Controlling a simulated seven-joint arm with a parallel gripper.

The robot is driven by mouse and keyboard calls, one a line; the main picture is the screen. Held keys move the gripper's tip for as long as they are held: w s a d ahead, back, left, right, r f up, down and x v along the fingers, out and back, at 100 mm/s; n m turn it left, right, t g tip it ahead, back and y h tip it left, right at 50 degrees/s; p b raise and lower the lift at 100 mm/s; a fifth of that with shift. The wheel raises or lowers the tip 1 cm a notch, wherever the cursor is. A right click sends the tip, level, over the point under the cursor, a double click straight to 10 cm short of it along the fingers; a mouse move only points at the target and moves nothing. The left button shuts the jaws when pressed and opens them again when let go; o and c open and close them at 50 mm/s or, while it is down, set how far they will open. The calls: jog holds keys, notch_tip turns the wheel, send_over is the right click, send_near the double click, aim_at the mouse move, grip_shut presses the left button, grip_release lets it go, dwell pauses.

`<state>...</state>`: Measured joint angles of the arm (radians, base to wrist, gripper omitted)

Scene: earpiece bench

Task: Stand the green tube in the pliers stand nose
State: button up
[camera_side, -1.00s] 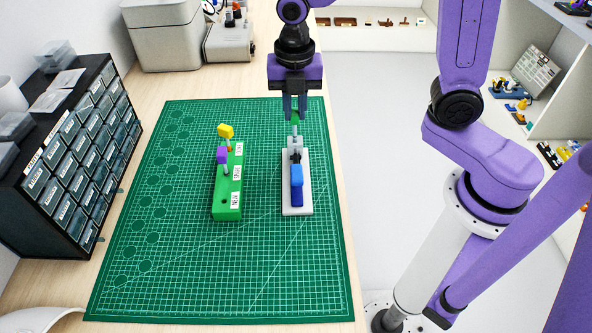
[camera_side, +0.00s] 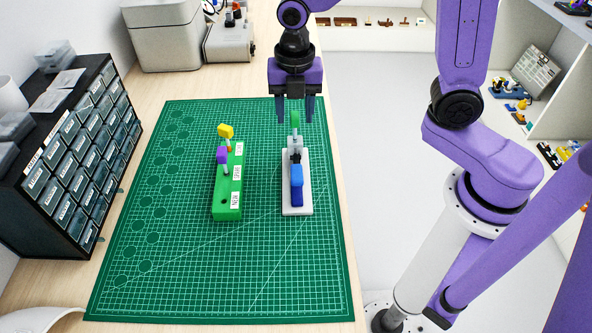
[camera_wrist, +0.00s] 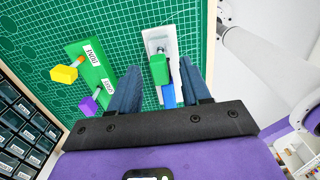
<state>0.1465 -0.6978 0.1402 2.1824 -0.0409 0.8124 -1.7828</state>
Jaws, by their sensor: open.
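The green tube (camera_side: 295,119) stands upright at the far end of the pale pliers stand (camera_side: 298,208), over the grey nose. Its green top also shows in the wrist view (camera_wrist: 159,70). The blue-handled pliers (camera_side: 297,180) lie on the stand, in front of the tube. My gripper (camera_side: 295,113) is open, with one finger on each side of the tube and a gap showing on both sides. In the wrist view the fingers (camera_wrist: 160,75) also stand apart around the green top. How deep the tube sits in the nose is hard to see.
A green labelled block (camera_side: 228,210) holds a yellow-topped piece (camera_side: 226,131) and a purple-topped piece (camera_side: 222,155), left of the stand. A drawer cabinet (camera_side: 75,165) stands at the left. The front of the green mat (camera_side: 220,280) is clear.

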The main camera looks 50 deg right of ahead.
notch_tip(320, 180, up, 17)
jog(key=shift+s+a+r, duration=0.15)
jog(key=shift+s+r, duration=0.05)
dwell(0.4)
jog(key=s+d+f+m, duration=0.3)
jog(key=s+f+m, duration=0.4)
jog(key=s, duration=0.3)
jog(key=s+d+f+m, duration=0.4)
jog(key=s+f+m, duration=0.3)
jog(key=s, duration=0.4)
jog(key=shift+d+f+y, duration=0.2)
jog(key=shift+f+y, duration=0.1)
